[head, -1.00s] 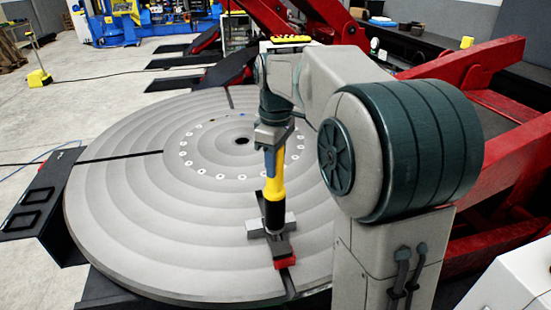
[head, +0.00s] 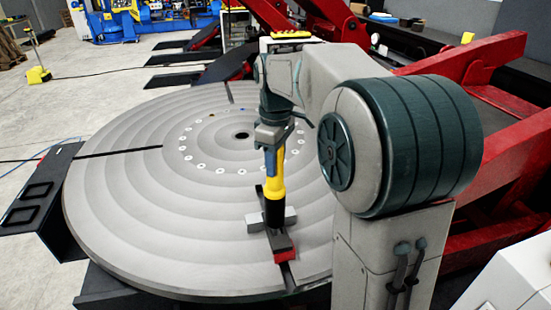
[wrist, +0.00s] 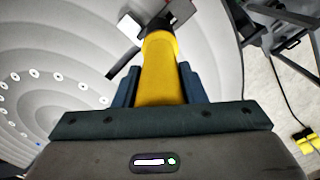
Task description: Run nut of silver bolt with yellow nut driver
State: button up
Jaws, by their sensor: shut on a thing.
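My gripper (head: 270,150) is shut on the yellow nut driver (head: 274,180) and holds it upright, black end down. The driver also fills the middle of the wrist view (wrist: 160,70), between the two fingers. Its black lower end (head: 274,213) meets a small clamp assembly on the turntable, with a grey block (head: 255,224) and a dark bar with a red end (head: 285,256). The silver bolt and its nut are hidden behind the driver's end, so I cannot tell whether the driver sits on the nut.
The large grey round turntable (head: 120,215) has dark slots and a ring of holes around its centre. Red lift frames (head: 490,215) stand at the right. A black bracket (head: 40,200) stands beside the table's left edge.

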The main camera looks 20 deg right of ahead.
jog(key=shift+s+f, duration=0.1)
jog(key=shift+f, duration=0.45)
dwell(1.6)
